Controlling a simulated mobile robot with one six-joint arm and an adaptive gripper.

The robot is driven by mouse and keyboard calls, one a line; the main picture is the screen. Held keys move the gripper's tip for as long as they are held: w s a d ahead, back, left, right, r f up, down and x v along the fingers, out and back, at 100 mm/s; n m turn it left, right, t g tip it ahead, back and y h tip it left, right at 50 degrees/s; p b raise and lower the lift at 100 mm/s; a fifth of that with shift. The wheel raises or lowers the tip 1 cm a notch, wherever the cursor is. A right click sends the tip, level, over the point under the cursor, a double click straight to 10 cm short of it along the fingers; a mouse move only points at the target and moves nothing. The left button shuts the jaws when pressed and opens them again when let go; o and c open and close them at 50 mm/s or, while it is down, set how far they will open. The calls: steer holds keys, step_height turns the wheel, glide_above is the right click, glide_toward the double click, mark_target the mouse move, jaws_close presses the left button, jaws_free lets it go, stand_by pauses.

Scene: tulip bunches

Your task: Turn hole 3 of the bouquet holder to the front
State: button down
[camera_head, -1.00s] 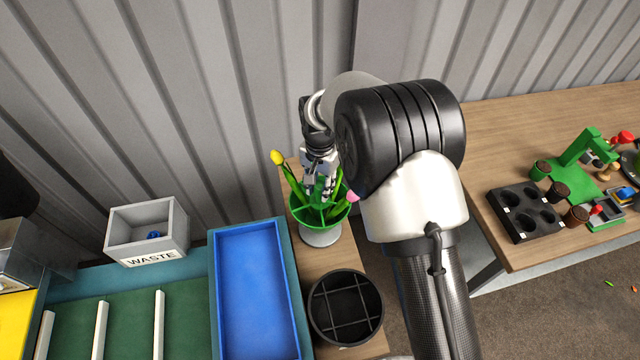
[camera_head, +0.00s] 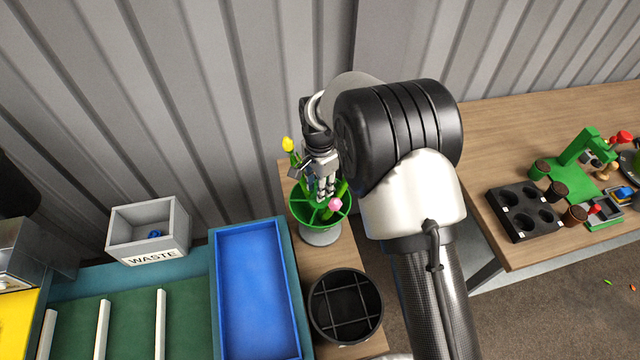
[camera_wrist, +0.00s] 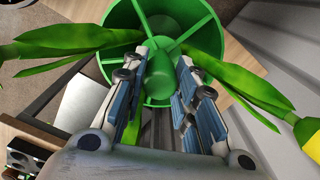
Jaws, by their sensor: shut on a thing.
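The bouquet holder (camera_head: 320,226) is a green round bowl with spokes on a grey base, standing on the narrow wooden table. In the wrist view its green rim and spokes (camera_wrist: 196,27) surround a central green knob (camera_wrist: 160,74). My gripper (camera_head: 325,192) points down into the holder from above, its fingers shut on the central knob; the wrist view shows my gripper (camera_wrist: 170,90) with a finger on each side of it. A yellow tulip (camera_head: 288,144) leans out at the back left, and a pink tulip (camera_head: 335,204) sits at the front right. Hole numbers cannot be read.
A black divided round pot (camera_head: 346,306) stands in front of the holder. A blue tray (camera_head: 254,290) and a grey WASTE box (camera_head: 148,232) lie to the left. A right-hand table (camera_head: 540,110) holds a black tray of cups (camera_head: 524,212) and a green stand (camera_head: 578,165).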

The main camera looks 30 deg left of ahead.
steer(key=shift+m, duration=0.3)
stand_by(0.5)
steer(key=c, duration=1.3)
jaws_free()
steer(key=shift+r, duration=0.1)
step_height(320, 180, up, 12)
steer(key=shift+f, duration=0.1)
